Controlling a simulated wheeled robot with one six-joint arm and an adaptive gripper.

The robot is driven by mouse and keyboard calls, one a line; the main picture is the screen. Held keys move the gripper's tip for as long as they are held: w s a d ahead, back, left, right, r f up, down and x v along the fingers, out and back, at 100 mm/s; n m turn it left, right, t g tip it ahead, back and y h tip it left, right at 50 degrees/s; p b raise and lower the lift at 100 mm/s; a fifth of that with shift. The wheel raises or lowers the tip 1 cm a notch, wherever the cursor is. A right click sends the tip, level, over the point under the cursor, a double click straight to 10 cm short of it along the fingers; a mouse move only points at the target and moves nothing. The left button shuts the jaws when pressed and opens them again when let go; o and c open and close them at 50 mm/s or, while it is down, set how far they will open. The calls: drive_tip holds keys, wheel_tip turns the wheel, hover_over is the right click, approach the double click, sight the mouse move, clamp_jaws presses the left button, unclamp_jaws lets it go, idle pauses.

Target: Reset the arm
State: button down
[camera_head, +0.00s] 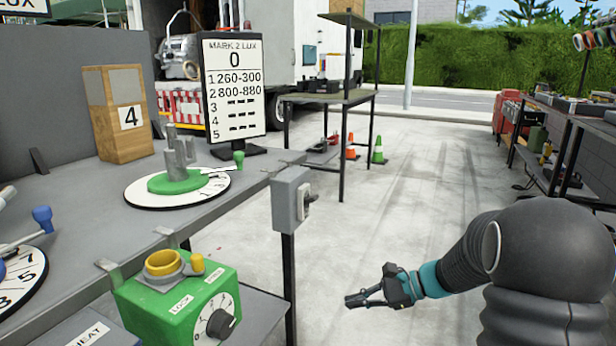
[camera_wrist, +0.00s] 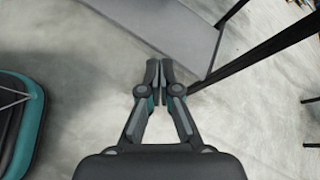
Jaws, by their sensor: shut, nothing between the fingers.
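My arm (camera_head: 470,258) reaches in from the lower right of the head view, bent over and extended to the left. My gripper (camera_head: 352,300) hangs over the open concrete floor, to the right of the workbench and apart from it. In the wrist view my gripper (camera_wrist: 158,68) has its two black fingers closed together, with nothing between them. It points over bare floor and touches nothing.
A grey workbench (camera_head: 75,210) with a dial (camera_head: 140,195) stands at left. A shelf (camera_head: 580,120) lines the right. The middle floor is clear.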

drive_tip(key=s+d+r+n+g+h, duration=0.1)
drive_tip(key=s+d+n+h, duration=0.1)
drive_tip(key=s+n+h, duration=0.5)
drive_tip(key=s+d+n+h, duration=0.3)
drive_tip(key=s+n, duration=0.1)
drive_tip(key=s, duration=0.7)
drive_tip(key=s+r+n+t+h, duration=0.2)
drive_tip(key=s+r+n+t, duration=0.2)
drive_tip(key=s+r, duration=0.3)
drive_tip(key=shift+s+a+r, duration=0.25)
drive_tip(key=shift+s+a, duration=0.05)
drive_tip(key=shift+s, duration=0.65)
